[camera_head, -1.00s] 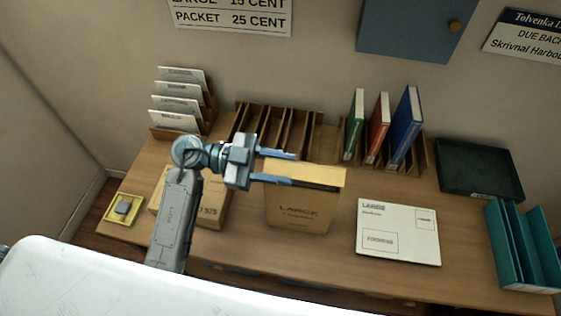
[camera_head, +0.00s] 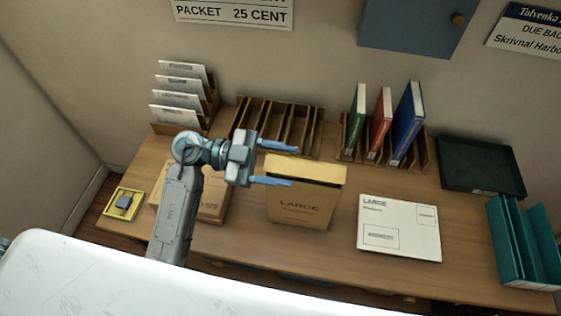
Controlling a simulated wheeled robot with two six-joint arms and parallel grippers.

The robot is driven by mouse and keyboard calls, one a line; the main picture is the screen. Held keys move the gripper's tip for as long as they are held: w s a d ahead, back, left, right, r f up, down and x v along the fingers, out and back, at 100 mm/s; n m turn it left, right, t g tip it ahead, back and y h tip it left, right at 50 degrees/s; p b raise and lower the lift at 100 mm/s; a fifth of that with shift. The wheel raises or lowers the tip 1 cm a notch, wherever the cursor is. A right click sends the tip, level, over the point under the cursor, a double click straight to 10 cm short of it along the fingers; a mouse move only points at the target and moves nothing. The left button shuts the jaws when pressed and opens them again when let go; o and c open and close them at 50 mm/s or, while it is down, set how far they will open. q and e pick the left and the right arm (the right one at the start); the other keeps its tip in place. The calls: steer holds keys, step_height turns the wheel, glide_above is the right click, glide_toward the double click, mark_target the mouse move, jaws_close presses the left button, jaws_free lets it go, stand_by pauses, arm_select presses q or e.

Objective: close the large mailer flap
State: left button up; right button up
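The large mailer (camera_head: 302,207) is a tan upright packet marked LARGE, standing in the middle of the desk. My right gripper is not in view.
A tan box (camera_head: 214,207) stands behind my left arm. A white LARGE envelope (camera_head: 398,227) lies right of the mailer. Behind are an empty wooden rack (camera_head: 280,125) and upright books (camera_head: 408,125). A dark tray (camera_head: 480,168) and teal holder (camera_head: 522,250) stand at right.

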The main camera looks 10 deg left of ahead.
arm_select(q)
steer(key=shift+a, duration=0.1)
steer(key=shift+a+f+b, duration=0.15)
steer(key=shift+a+b, duration=0.2)
steer(key=shift+a, duration=0.3)
steer(key=a+b, duration=0.3)
steer(key=a, duration=0.6)
steer(key=shift+a, duration=0.15)
